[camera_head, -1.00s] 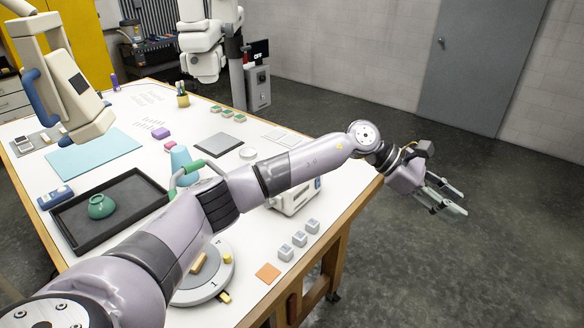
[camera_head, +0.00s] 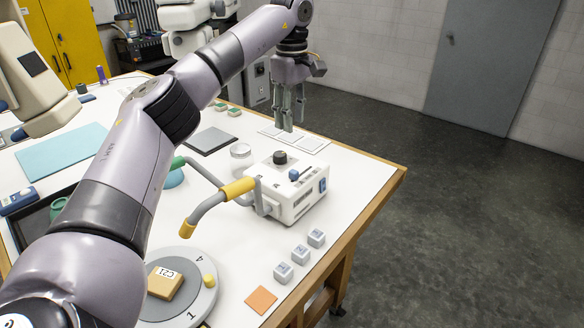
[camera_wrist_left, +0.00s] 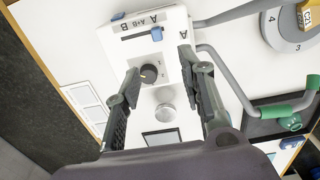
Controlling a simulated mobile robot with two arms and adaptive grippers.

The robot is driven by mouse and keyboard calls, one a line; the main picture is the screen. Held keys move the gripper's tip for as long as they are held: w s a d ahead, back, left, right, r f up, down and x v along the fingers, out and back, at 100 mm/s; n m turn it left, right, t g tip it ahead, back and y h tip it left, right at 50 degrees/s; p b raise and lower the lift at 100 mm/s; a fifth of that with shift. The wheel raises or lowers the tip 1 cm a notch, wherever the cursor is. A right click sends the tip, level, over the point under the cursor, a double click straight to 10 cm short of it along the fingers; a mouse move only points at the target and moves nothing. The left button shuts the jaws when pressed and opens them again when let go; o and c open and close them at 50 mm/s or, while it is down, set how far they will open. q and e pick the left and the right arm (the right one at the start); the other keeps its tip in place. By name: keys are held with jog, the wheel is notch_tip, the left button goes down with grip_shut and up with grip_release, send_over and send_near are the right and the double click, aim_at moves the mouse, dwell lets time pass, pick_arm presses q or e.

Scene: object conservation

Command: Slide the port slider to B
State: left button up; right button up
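The white port box (camera_head: 290,200) stands near the table's right edge, with a black round knob (camera_head: 280,158) and a blue slider knob (camera_head: 294,174) on top. In the left wrist view the slider knob (camera_wrist_left: 156,30) sits in a dark slot (camera_wrist_left: 138,35), near the end beside an "A" label (camera_wrist_left: 154,18); an "A+B" label shows beside the slot. My left gripper (camera_head: 289,118) points down, open and empty, beyond and above the box. In the left wrist view its fingers (camera_wrist_left: 158,85) are wide apart, with the black knob between them. My right gripper is not in view.
A grey pipe with a yellow grip (camera_head: 238,188) runs beside the box. Several small grey cubes (camera_head: 300,254), an orange square (camera_head: 261,300) and a round numbered dial (camera_head: 203,296) lie in front. A glass jar (camera_head: 241,158) stands to the left.

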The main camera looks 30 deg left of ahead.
pick_arm(q)
jog(key=p, duration=0.2)
send_over(291, 170)
jog(key=f, duration=0.8)
jog(key=shift+w+a+f, duration=0.15)
jog(key=shift+a+f, duration=0.1)
jog(key=shift+f, duration=0.05)
jog(key=f, duration=0.4)
jog(key=f+p, duration=0.1)
jog(key=f, duration=0.1)
jog(key=shift+s+d, duration=0.2)
jog(key=shift+d, duration=0.05)
jog(key=shift+w+a+f, duration=0.1)
jog(key=shift+f, duration=0.35)
jog(key=shift+r, duration=0.1)
jog(key=shift+c, duration=0.3)
grip_shut()
